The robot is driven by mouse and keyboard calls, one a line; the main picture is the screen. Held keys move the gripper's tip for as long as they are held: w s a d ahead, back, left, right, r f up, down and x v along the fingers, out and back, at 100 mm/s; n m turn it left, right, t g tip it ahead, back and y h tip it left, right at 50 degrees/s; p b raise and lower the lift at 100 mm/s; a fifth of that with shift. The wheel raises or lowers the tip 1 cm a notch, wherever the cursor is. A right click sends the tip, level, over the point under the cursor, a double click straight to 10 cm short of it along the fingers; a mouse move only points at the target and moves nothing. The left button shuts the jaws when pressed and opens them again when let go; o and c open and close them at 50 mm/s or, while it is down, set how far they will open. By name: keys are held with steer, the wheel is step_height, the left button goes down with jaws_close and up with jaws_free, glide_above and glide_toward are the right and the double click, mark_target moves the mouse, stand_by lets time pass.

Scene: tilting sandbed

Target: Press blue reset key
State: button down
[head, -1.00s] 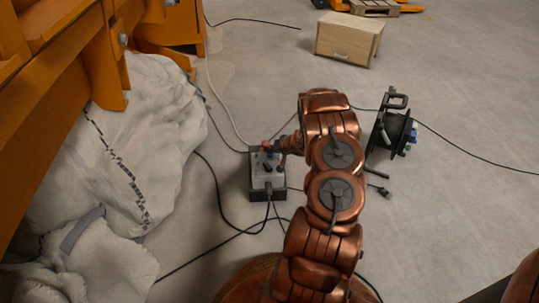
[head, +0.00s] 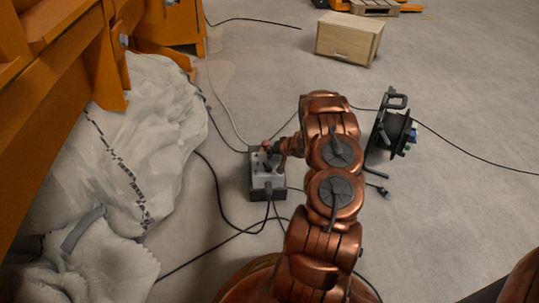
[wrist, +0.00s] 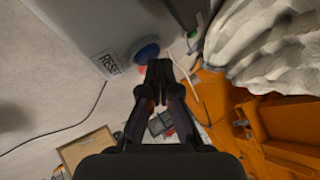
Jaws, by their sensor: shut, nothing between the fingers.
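The grey control box (head: 265,181) stands on the floor left of my arm, with cables running from it. In the wrist view the box (wrist: 98,27) fills the upper left and carries a RESET label (wrist: 109,64). The blue reset key (wrist: 147,54) is a round blue button beside that label. My gripper (wrist: 159,66) is shut and empty, its fingertips just below the key in the picture. Whether they touch the key I cannot tell. In the head view my gripper (head: 274,149) is at the top of the box, and the key cannot be made out there.
White bulky sacks (head: 150,145) lie left of the box beside an orange frame (head: 100,75). A cable reel (head: 392,132) stands right of my arm. A wooden crate (head: 346,40) sits at the back. Black cables cross the floor around the box.

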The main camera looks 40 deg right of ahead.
mark_target(271, 156)
steer(key=shift+r+p, duration=0.15)
steer(key=shift+p, duration=0.15)
steer(key=shift+r+p, duration=0.7)
steer(key=shift+p, duration=0.35)
step_height(271, 156, up, 5)
steer(key=p, duration=0.5)
steer(key=shift+p, duration=0.35)
stand_by(0.6)
